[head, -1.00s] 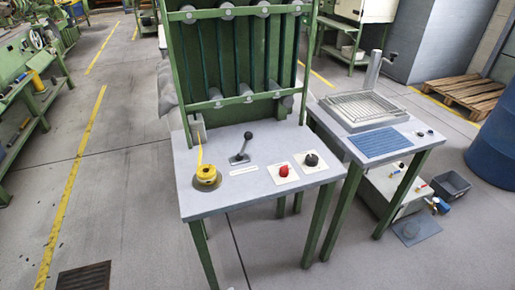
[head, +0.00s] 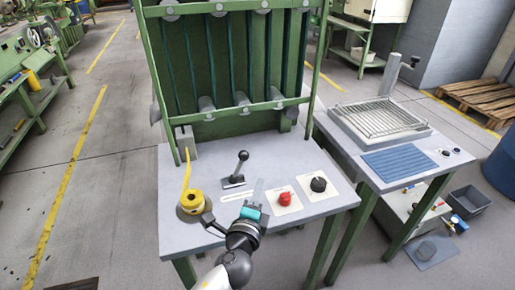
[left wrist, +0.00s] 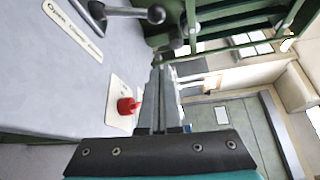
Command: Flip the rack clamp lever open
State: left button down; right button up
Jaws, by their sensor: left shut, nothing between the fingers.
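The rack clamp lever (head: 239,166) has a black ball knob and a dark base plate on the grey table (head: 180,235). It leans slightly right in the head view. Its metal rod and knob also show at the top of the left wrist view (left wrist: 155,14). My left gripper (head: 259,190) is shut and empty over the table, to the right of the lever and apart from it. Its closed fingers (left wrist: 159,95) point away from the wrist camera, with the lever off their tips' left side. My right gripper is in neither current view.
A red knob (head: 285,198) and a black knob (head: 318,184) stand right of my gripper. The green rack (head: 225,60) rises behind. A label strip (left wrist: 72,28) lies near the lever.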

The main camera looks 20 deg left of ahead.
aim_at(239, 166)
pick_arm(q)
jog(key=shift+w, duration=0.4)
jog(key=w, duration=0.3)
jog(key=w+b, duration=0.1)
jog(key=w, duration=0.2)
jog(key=w+f, duration=0.1)
jog(key=w, duration=0.2)
jog(key=shift+w+a+b, duration=0.35)
jog(key=shift+b, duration=0.05)
jog(key=a, duration=0.1)
jog(key=s+a, duration=0.1)
jog(key=a+p, duration=0.1)
jog(key=shift+s+r, duration=0.15)
jog(key=shift+r, duration=0.25)
jog(key=shift+s+a, duration=0.1)
jog(key=shift+a, duration=0.2)
pick_arm(e)
jog(key=shift+s+d+f, duration=0.1)
jog(key=shift+s+f, duration=0.1)
jog(key=shift+s, duration=0.3)
jog(key=shift+s+f, duration=0.15)
jog(key=shift+s, duration=0.3)
jog(key=shift+f+g, duration=0.1)
jog(key=shift+g, duration=0.2)
